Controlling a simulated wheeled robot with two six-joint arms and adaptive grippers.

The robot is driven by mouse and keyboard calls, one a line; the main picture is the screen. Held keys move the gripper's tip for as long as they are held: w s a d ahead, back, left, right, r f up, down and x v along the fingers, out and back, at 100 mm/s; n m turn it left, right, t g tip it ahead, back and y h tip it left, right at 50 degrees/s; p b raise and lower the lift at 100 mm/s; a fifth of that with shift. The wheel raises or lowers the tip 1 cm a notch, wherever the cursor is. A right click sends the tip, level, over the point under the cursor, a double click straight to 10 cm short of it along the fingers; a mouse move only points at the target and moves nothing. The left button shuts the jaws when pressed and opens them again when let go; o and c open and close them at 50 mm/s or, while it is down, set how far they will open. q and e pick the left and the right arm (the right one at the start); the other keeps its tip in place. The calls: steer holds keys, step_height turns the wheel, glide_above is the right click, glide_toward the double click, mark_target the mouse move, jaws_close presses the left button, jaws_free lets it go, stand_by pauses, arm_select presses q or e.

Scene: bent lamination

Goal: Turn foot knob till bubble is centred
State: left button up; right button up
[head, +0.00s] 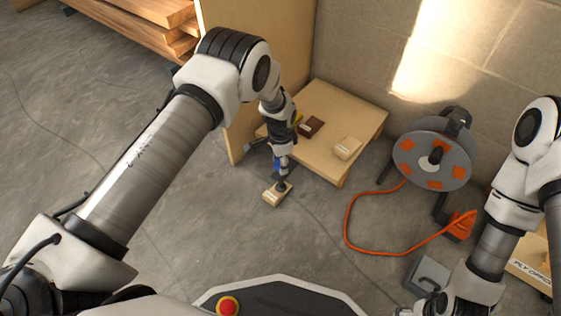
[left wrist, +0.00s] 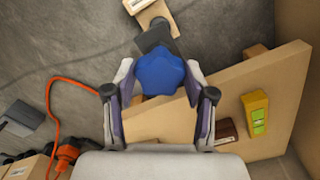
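The blue foot knob (head: 278,168) is under the near left corner of the low wooden table (head: 345,110). In the left wrist view the knob (left wrist: 160,74) sits between the tips of my left gripper (left wrist: 160,84), with the fingers spread to either side; firm contact does not show. My left gripper (head: 281,150) reaches down in front of the table in the head view. The yellow level (left wrist: 255,113) with a green vial lies on the tabletop; its bubble is too small to read. In the head view the arm partly hides it.
A pale block (head: 272,197) lies under the foot. A dark brown block (head: 310,126) and a light block (head: 348,148) are on the table. An orange-and-grey cable reel (head: 437,160) stands right, its orange cable (head: 347,215) looping on the floor. Planks (head: 150,10) are at back left.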

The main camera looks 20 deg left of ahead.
arm_select(q)
steer(key=c, duration=0.4)
steer(key=shift+n+p, duration=0.8)
steer(key=shift+n, duration=0.3)
steer(key=shift+n+p, duration=0.55)
steer(key=shift+n, duration=1.25)
steer(key=o, duration=1.1)
steer(key=shift+o, duration=0.2)
